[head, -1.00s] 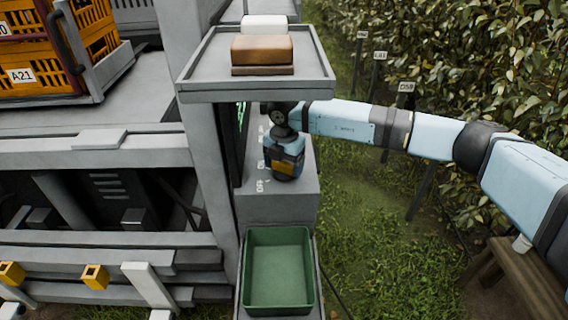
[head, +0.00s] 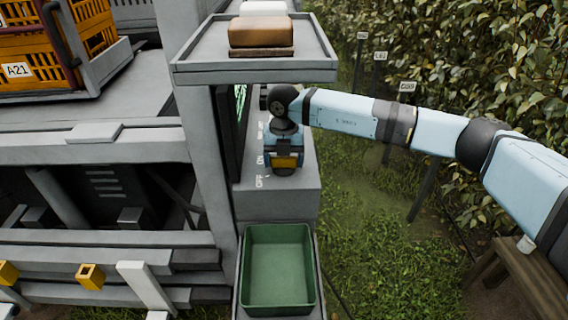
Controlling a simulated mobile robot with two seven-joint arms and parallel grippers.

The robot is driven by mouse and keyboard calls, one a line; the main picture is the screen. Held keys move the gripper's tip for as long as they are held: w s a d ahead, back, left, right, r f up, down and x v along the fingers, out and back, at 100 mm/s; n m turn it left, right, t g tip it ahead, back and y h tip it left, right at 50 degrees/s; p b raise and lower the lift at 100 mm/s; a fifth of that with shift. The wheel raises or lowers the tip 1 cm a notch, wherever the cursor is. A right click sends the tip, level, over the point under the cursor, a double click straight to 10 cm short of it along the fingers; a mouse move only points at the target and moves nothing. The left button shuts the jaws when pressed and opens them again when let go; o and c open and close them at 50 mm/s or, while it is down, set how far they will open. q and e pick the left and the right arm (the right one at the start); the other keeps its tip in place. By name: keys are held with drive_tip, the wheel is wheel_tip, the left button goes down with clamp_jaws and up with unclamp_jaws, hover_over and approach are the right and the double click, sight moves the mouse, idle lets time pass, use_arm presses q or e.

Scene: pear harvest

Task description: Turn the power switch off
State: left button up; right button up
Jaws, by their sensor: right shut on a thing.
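The grey control box (head: 300,205) stands beside the platform post, with white ON and OFF lettering (head: 260,180) along its left side, partly covered. My right gripper (head: 284,166) is over the box top, beside the lettering, its arm coming in from the right. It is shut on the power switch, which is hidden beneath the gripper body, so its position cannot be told. My left gripper is not in view.
A grey shelf (head: 320,62) with a brown block (head: 262,33) overhangs the box. A green bin (head: 308,270) sits below it. Orange crates (head: 25,45) stand at upper left.

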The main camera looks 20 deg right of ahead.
drive_tip(key=n+b, duration=0.2)
drive_tip(key=n, duration=0.3)
drive_tip(key=shift+f+b, duration=0.1)
drive_tip(key=shift+b, duration=0.2)
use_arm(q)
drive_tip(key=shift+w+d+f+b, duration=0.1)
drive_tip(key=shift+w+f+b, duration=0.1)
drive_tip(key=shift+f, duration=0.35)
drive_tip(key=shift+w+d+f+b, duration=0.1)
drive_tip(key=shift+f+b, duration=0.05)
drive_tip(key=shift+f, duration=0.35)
use_arm(e)
drive_tip(key=shift+n, duration=0.8)
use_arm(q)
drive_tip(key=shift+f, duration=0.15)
use_arm(e)
drive_tip(key=o, duration=0.9)
drive_tip(key=shift+r, duration=0.2)
wheel_tip(320, 180, up, 7)
drive_tip(key=shift+f, duration=0.1)
drive_tip(key=shift+r, duration=0.3)
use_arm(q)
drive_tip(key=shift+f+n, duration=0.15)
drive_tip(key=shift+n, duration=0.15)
